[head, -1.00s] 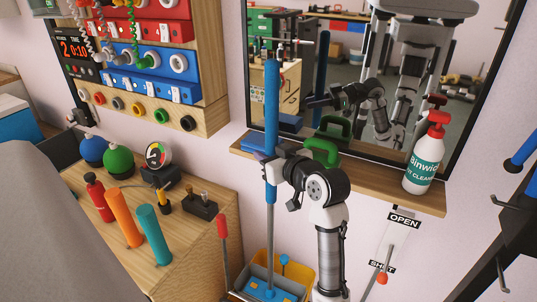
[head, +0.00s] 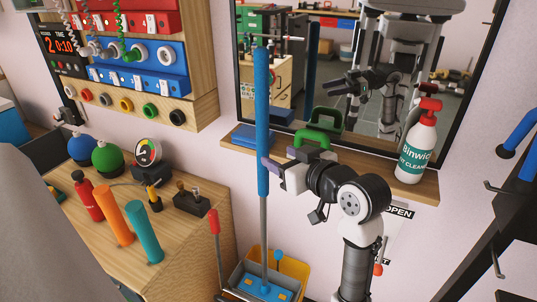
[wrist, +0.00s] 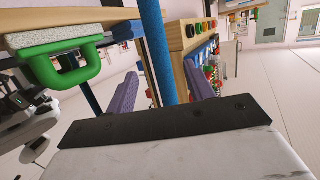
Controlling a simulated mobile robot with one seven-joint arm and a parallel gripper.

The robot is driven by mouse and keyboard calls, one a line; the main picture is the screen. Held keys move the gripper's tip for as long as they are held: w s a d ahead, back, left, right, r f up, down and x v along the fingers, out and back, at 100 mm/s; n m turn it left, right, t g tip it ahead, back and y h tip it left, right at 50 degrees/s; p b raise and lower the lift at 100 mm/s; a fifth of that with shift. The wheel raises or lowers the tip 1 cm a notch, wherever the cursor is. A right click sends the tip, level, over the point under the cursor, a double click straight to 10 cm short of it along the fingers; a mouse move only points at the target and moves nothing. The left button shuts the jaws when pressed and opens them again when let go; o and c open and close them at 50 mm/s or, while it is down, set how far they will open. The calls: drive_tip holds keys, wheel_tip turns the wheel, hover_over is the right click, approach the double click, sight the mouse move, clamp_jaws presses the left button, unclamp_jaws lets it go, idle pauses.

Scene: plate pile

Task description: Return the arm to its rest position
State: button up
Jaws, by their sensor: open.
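My gripper (head: 272,168) is at the end of my arm, level with the wall shelf and just right of the mop's blue handle (head: 262,110). Its purple fingers are apart, and nothing is clamped between them. In the wrist view the fingers (wrist: 160,95) stand to either side of the blue handle (wrist: 155,45), which passes upright beyond them. I cannot tell whether a fingertip touches it. The mop stands upright with its lower end at the yellow and grey bucket (head: 293,268).
The wooden shelf (head: 428,184) under the mirror holds a spray bottle (head: 416,145), a green-handled tool (head: 312,140) and a blue block (head: 256,137). A wooden bench (head: 190,232) with bottles and tubes is at left. A black rack (head: 500,195) is at right.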

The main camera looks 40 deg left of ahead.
drive_tip(key=shift+v, duration=2.1)
